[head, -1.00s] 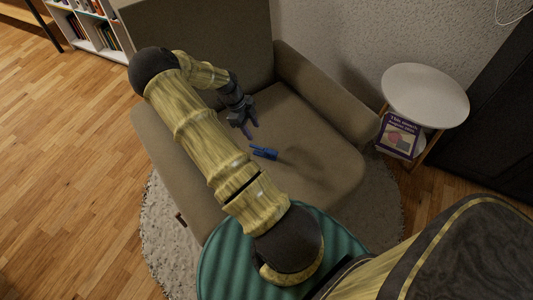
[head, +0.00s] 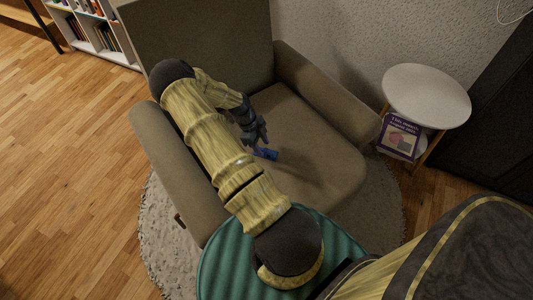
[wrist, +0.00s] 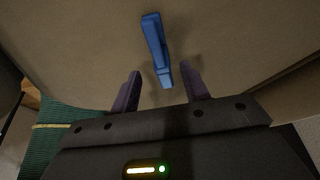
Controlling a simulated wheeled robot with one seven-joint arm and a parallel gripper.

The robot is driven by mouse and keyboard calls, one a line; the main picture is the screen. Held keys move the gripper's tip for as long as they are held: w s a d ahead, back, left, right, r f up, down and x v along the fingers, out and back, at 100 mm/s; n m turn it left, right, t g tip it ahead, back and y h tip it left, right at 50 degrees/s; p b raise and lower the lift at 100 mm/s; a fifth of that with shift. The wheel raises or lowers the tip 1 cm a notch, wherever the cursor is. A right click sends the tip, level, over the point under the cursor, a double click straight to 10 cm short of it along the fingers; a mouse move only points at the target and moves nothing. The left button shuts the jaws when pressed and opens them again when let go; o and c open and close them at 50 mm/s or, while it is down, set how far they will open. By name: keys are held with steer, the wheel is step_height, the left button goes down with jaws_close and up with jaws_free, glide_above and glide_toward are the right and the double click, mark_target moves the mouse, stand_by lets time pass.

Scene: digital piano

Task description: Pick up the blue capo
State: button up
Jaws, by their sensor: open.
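The blue capo (head: 267,154) lies on the seat of the brown armchair (head: 315,150). In the wrist view the capo (wrist: 155,45) points lengthwise toward my gripper, its near end close to the gap between the fingertips. My gripper (wrist: 160,82) is open and empty, one dark purple finger on each side of that gap. In the head view my gripper (head: 256,143) is just up and left of the capo, and partly hides it. I cannot tell the exact height of the fingers above the seat.
The armchair's left armrest (head: 165,150) runs below my arm, and its right armrest (head: 330,90) borders the seat. A green ribbed round top (head: 215,270) is in front of the chair. A white side table (head: 425,95) with a book (head: 398,137) stands to the right.

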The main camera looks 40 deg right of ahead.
mark_target(265, 150)
steer(key=x, duration=0.4)
steer(key=shift+s+d+f+b, duration=0.1)
steer(key=shift+d+f+b, duration=0.15)
steer(key=shift+b, duration=0.1)
jaws_close()
